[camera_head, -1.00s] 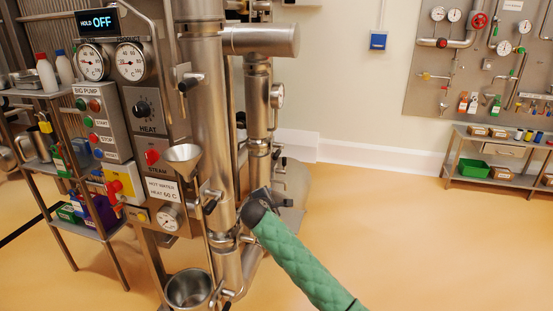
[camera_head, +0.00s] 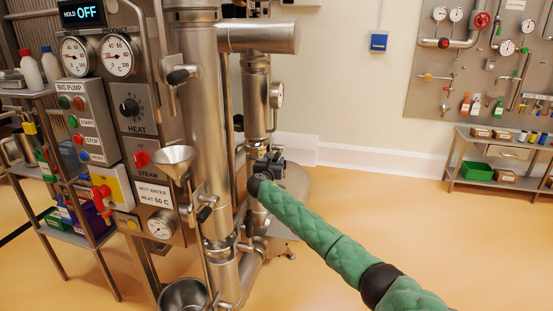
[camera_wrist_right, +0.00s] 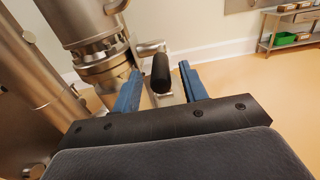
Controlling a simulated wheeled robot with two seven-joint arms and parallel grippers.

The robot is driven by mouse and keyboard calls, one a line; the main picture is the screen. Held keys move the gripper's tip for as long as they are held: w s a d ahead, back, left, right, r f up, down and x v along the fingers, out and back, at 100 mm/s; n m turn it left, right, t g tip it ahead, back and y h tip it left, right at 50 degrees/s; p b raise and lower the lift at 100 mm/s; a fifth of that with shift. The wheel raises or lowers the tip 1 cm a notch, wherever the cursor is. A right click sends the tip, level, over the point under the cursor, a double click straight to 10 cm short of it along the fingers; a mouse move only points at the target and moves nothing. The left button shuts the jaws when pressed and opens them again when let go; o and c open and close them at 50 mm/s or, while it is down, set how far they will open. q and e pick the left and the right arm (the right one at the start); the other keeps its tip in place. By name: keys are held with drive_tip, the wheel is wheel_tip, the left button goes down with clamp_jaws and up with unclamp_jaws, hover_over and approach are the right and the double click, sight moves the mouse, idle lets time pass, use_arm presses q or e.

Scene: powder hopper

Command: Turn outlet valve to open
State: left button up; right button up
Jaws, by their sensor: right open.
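A black valve handle (camera_wrist_right: 161,74) on a short metal lever shows in the wrist view, beside a steel pipe with a clamped flange (camera_wrist_right: 100,58). My right gripper (camera_wrist_right: 160,86) is open, with one blue finger on each side of the handle as seen from the wrist. The handle appears between the fingertips or just beyond; I cannot tell if they touch it. In the head view my right gripper (camera_head: 269,164) is at the rear steel column, and the handle cannot be made out behind it. My left gripper is not in view.
The thick front steel pipe (camera_head: 205,130) stands left of my right gripper. A funnel (camera_head: 175,160), black-gripped levers and the control panel (camera_head: 140,110) are further left. A steel pot (camera_head: 184,295) is at the bottom. The floor to the right is clear.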

sight(277, 157)
drive_tip(key=shift+x, duration=1.75)
clamp_jaws()
